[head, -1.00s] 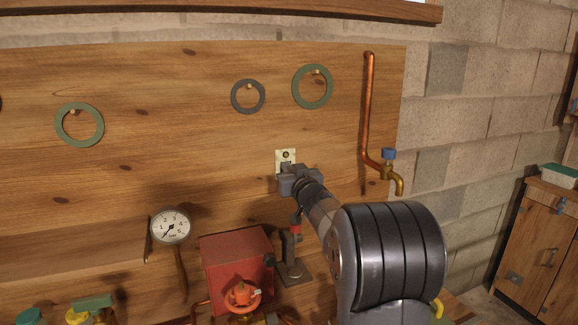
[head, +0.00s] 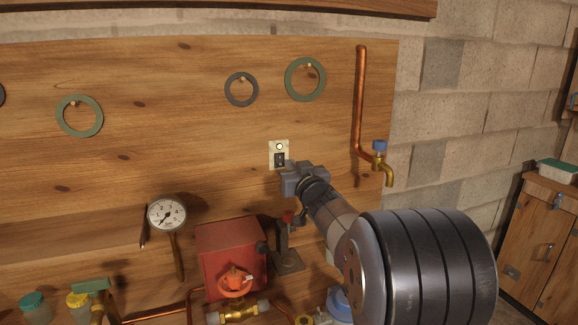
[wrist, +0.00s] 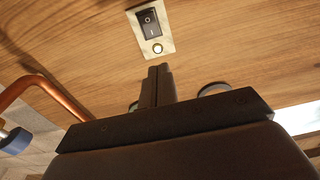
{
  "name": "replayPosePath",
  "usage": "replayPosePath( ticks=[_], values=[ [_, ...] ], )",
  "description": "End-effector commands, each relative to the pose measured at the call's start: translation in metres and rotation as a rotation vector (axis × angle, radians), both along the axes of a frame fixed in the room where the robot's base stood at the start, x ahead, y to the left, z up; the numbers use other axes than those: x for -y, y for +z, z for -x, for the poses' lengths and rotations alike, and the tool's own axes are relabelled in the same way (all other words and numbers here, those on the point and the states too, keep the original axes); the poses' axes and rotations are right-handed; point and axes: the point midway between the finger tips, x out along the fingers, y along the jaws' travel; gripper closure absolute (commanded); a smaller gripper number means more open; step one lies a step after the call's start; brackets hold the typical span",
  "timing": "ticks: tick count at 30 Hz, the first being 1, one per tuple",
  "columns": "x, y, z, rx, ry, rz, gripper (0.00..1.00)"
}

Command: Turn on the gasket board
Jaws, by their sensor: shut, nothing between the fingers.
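The gasket board (head: 150,130) is a wooden panel on the wall, with ring gaskets hanging on pegs. A cream switch plate (head: 271,157) is fixed on it. It has a dark rocker switch (head: 280,160) and a round lamp (head: 279,146) above it, which looks bright. In the wrist view the rocker (wrist: 149,23) shows O and I marks, and the lamp (wrist: 157,48) is glowing pale. My gripper (wrist: 160,69) is shut and empty, with its fingertips just off the plate. In the head view my gripper (head: 286,177) is just below and right of the rocker.
A copper pipe with a blue-handled tap (head: 379,146) is to the right. A red box (head: 228,250), an orange valve wheel (head: 236,281) and a pressure gauge (head: 166,214) are below and left. Green gaskets (head: 303,62) hang above. The board around the plate is bare.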

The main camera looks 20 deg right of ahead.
Motion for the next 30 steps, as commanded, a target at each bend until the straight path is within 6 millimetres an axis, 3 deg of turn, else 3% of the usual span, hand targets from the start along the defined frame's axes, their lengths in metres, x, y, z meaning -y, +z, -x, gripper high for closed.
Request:
replayPosePath(
  ticks=[6,12,25,30],
  values=[
    [0.0,0.005,0.036,0.001,-0.001,0.0,1.0],
    [0.0,0.006,0.053,0.0,-0.001,0.001,1.0],
    [0.0,0.006,0.055,0.0,0.0,0.0,1.0],
    [0.0,0.005,0.046,-0.002,0.001,0.0,1.0]
  ],
)
